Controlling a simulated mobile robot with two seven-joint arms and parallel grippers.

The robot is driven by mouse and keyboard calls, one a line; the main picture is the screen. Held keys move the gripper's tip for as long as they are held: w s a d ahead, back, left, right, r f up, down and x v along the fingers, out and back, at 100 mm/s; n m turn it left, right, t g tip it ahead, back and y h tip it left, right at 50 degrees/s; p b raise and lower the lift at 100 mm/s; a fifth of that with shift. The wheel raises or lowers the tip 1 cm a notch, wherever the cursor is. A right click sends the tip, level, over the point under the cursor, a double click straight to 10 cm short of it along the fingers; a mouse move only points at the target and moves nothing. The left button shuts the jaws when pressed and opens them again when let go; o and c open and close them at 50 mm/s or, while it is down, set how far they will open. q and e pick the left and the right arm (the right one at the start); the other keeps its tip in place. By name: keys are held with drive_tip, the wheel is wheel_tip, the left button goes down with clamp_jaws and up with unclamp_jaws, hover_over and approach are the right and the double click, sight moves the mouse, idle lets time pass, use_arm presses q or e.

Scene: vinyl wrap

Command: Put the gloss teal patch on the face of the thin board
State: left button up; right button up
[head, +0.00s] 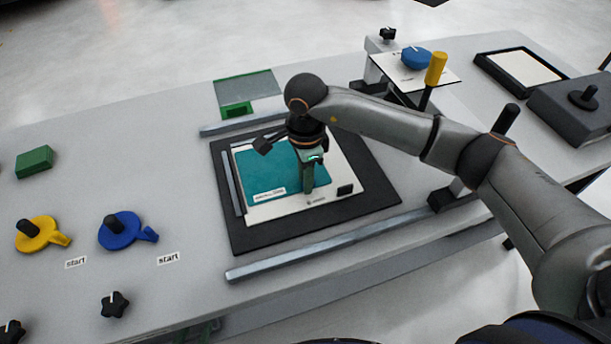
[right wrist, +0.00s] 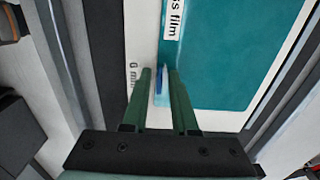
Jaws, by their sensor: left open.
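The teal patch (head: 262,172) lies flat over much of a pale board (head: 324,203), which rests on a dark mat (head: 240,235). A white label on the patch partly reads "s film" in the right wrist view, where the patch (right wrist: 225,60) is at the right. My right gripper (head: 308,190) points down over the board near the patch's right edge. In the right wrist view its two green fingers (right wrist: 161,75) stand a little apart, with a small light blue piece (right wrist: 161,92) between them. I cannot tell whether they grip it. My left gripper is not in view.
Metal bars (head: 330,240) run along the mat's front and back. A yellow knob (head: 38,232) and a blue knob (head: 120,230) sit at the left near a green block (head: 34,162). A dark-framed tray (head: 520,70) and a grey box (head: 575,108) stand at the right.

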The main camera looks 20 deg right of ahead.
drive_tip(key=shift+o, duration=0.4)
drive_tip(key=shift+r, duration=0.1)
drive_tip(key=shift+r, duration=0.25)
wheel_tip(320, 180, up, 12)
drive_tip(key=b, duration=0.1)
drive_tip(key=shift+f, duration=0.15)
